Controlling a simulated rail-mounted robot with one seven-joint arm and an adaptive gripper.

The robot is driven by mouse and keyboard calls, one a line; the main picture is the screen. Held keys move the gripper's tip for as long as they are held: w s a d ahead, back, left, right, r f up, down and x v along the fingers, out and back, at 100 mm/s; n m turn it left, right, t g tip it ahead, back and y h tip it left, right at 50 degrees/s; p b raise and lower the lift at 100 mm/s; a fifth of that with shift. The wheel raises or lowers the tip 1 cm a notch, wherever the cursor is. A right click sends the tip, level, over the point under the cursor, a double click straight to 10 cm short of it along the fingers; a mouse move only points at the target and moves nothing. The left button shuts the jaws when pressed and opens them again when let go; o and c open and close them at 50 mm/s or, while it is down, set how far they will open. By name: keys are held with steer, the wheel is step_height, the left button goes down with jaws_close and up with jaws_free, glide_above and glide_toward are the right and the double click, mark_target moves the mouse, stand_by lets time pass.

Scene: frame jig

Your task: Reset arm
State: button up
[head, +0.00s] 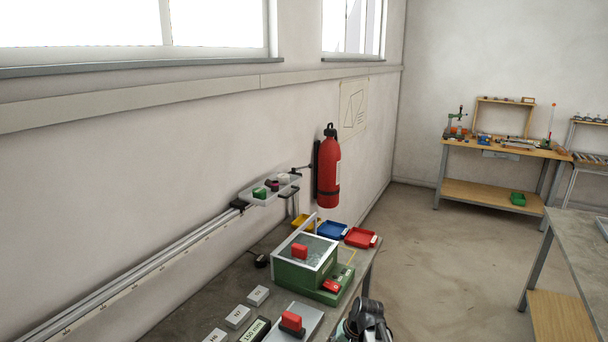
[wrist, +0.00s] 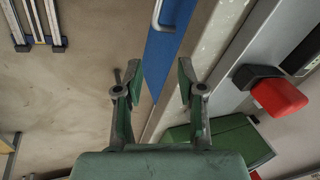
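My gripper (wrist: 159,82) is open in the wrist view, its two fingers spread with nothing between them. Beyond the fingertips are a blue panel with a pale handle and the bench edge. In the head view a dark part of my arm (head: 366,319) shows at the bottom, by the bench's right edge; the fingers cannot be made out there.
A grey bench (head: 232,291) along the wall holds a green box with a clear cover (head: 306,252), a red-handled block (head: 291,321), small labelled blocks (head: 238,316) and coloured trays (head: 332,230). A second bench (head: 576,238) stands right. Open floor (head: 440,260) lies between.

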steer(key=s+d+f+n+g+h, duration=0.1)
steer(key=s+d+f+h, duration=0.2)
steer(key=s, duration=0.7)
steer(key=s+d+f+n+g, duration=0.1)
steer(key=s+d+f, duration=0.25)
steer(key=s, duration=0.55)
steer(key=s+f+g+b, duration=0.2)
steer(key=s+f+b, duration=0.4)
steer(key=s+f, duration=0.3)
steer(key=s+f+g+b, duration=0.2)
steer(key=s+f+b, duration=0.4)
steer(key=f, duration=1)
steer(key=s+f+g+b, duration=0.3)
steer(key=s+f+b, duration=0.4)
steer(key=s+f, duration=0.6)
steer(key=shift+f, duration=0.15)
steer(key=shift+a, duration=0.1)
